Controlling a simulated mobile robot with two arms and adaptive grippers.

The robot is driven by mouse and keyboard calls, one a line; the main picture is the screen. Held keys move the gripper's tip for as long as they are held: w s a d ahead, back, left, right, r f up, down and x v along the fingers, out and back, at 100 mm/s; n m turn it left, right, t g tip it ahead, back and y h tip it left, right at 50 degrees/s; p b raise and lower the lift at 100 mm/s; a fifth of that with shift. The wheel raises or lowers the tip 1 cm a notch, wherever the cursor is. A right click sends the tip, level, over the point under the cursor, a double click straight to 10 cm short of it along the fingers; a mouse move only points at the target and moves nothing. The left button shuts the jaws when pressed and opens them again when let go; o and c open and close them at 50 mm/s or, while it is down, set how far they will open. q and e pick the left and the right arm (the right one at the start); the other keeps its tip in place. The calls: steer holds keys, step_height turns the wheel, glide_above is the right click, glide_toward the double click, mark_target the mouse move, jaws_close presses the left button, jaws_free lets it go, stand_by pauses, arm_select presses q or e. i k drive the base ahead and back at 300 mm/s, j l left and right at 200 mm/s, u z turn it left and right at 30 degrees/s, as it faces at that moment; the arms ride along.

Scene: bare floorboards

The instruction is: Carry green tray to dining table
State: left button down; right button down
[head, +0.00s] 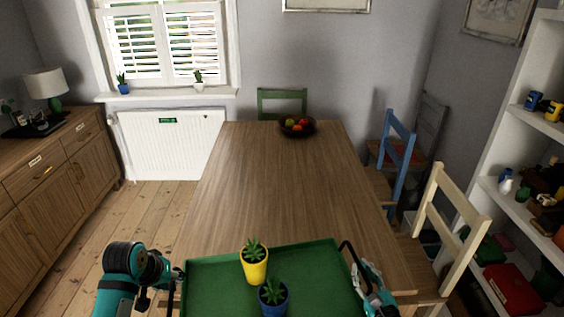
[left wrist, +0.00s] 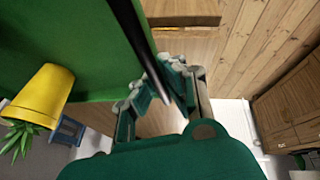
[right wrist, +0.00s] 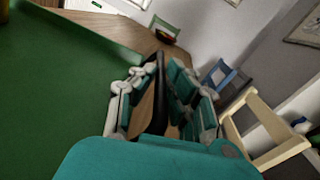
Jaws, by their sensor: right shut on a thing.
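The green tray (head: 215,285) is level at the near end of the wooden dining table (head: 285,180), overlapping its near edge in the head view. I cannot tell whether it touches the tabletop. A yellow pot (head: 256,268) and a blue pot (head: 273,301), each with a green plant, stand upright on it. My left gripper (head: 165,282) is at the tray's left side; its fingers (left wrist: 163,88) close around the dark handle. My right gripper (head: 368,290) is shut on the right-hand dark handle, which shows between its fingers in the right wrist view (right wrist: 158,85).
A fruit bowl (head: 297,126) sits at the table's far end. The tabletop between is clear. A green chair (head: 282,100) stands at the far end; blue (head: 398,150) and cream (head: 455,215) chairs stand along the right. A sideboard (head: 60,180) is left, white shelves (head: 510,130) right.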

mark_target(294, 206)
steer(key=i, duration=1.15)
steer(key=i+z, duration=0.35)
steer(key=i+j, duration=0.05)
